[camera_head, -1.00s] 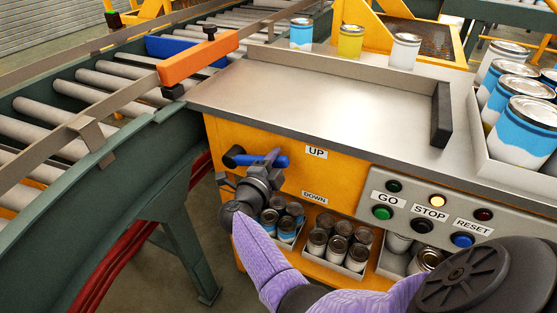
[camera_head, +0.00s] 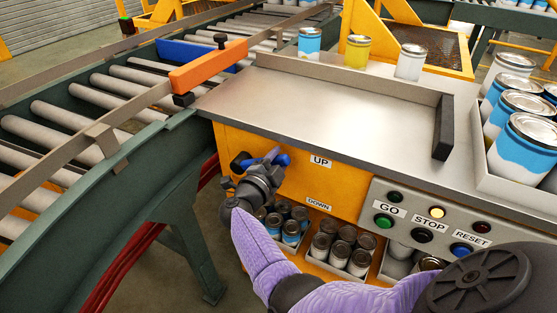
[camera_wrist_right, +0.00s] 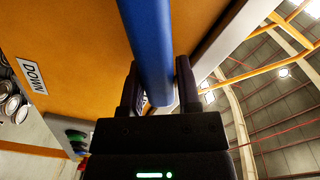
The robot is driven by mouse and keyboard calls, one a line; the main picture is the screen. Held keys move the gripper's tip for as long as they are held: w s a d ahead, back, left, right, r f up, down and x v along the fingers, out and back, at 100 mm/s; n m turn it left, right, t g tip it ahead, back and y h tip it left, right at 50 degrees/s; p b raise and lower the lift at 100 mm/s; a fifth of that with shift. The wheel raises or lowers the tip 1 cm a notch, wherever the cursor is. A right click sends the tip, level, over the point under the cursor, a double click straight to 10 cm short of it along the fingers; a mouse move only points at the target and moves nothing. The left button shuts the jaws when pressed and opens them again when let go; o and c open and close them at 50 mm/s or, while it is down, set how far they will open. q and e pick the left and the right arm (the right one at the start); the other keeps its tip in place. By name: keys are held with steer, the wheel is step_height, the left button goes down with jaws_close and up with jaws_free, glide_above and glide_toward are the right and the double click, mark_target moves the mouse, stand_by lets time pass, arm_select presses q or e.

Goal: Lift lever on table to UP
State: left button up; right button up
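The lever has a blue handle (camera_head: 282,159) on the orange front of the table, close to the UP label (camera_head: 320,161). The DOWN label (camera_head: 318,204) is lower on that panel. My right gripper (camera_head: 272,164) comes from below and has its fingers around the handle. In the right wrist view the blue handle (camera_wrist_right: 152,45) runs between the two fingers (camera_wrist_right: 160,88), which look closed on it. The lever's pivot is partly hidden behind the gripper. My left gripper is not in view.
The metal tabletop (camera_head: 330,110) above the lever is bare, with a dark stop bar (camera_head: 443,127) at right. A button panel (camera_head: 450,215) is right of the lever. Cans (camera_head: 340,247) stand on the shelf below. A roller conveyor (camera_head: 90,110) curves past at left.

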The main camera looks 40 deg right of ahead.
steer(key=o, duration=0.4)
steer(key=shift+c, duration=0.2)
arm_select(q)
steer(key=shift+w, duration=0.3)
arm_select(e)
steer(key=shift+a, duration=0.1)
arm_select(q)
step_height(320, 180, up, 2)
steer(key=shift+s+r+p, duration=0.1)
steer(key=shift+p, duration=1.05)
arm_select(e)
steer(key=v, duration=1)
steer(key=shift+w, duration=0.1)
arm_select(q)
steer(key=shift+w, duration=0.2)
